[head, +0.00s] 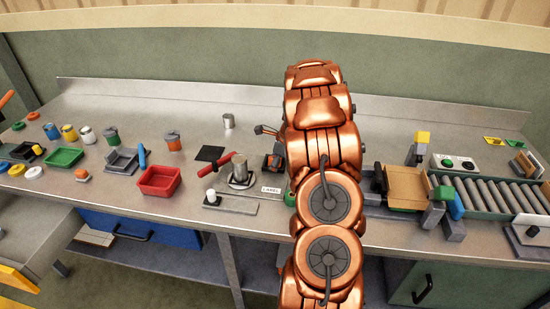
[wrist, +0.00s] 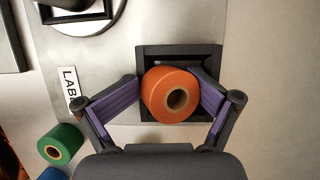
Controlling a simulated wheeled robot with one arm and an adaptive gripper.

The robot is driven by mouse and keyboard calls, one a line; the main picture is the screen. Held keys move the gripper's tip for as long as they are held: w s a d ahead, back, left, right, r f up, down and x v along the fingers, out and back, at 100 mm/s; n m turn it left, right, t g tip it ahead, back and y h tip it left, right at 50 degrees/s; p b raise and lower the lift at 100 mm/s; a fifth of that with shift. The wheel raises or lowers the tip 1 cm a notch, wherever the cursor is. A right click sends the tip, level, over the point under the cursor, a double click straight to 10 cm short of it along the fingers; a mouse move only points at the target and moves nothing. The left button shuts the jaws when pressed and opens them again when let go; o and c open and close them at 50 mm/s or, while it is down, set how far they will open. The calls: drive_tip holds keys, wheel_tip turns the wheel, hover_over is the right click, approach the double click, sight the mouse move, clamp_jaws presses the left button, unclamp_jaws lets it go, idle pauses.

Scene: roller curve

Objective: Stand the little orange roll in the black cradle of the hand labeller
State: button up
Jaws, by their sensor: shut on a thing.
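The little orange roll (wrist: 165,95) is between the two fingers of my gripper (wrist: 172,100) in the wrist view, with its cored end facing the camera. My gripper is shut on it. The black cradle (wrist: 150,52), a square dark frame, lies right behind the roll in the wrist view. The roll overlaps the left part of the cradle's opening, and I cannot tell whether it is inside or above it. In the head view my arm hides most of this spot; a bit of orange and dark (head: 273,163) shows left of the arm.
A white LABEL plate (wrist: 69,88) lies left of the cradle. A green roll (wrist: 60,144) and a blue roll (wrist: 53,174) are at the lower left of the wrist view. In the head view, a red-handled tool and metal cylinder (head: 240,170) stand left of my arm; a roller conveyor (head: 490,195) is at right.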

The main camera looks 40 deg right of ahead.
drive_tip(key=o, duration=0.3)
drive_tip(key=shift+w+d, duration=0.25)
drive_tip(key=shift+d, duration=0.15)
drive_tip(key=shift+o, duration=0.4)
drive_tip(key=shift+d+r, duration=0.35)
drive_tip(key=shift+r, duration=0.1)
drive_tip(key=shift+o, duration=1.4)
drive_tip(key=shift+r, duration=0.1)
drive_tip(key=shift+w+r+p, duration=0.1)
drive_tip(key=shift+r+p, duration=0.05)
drive_tip(key=shift+p, duration=0.15)
drive_tip(key=shift+r+p, duration=2.7)
drive_tip(key=shift+r, duration=1.7)
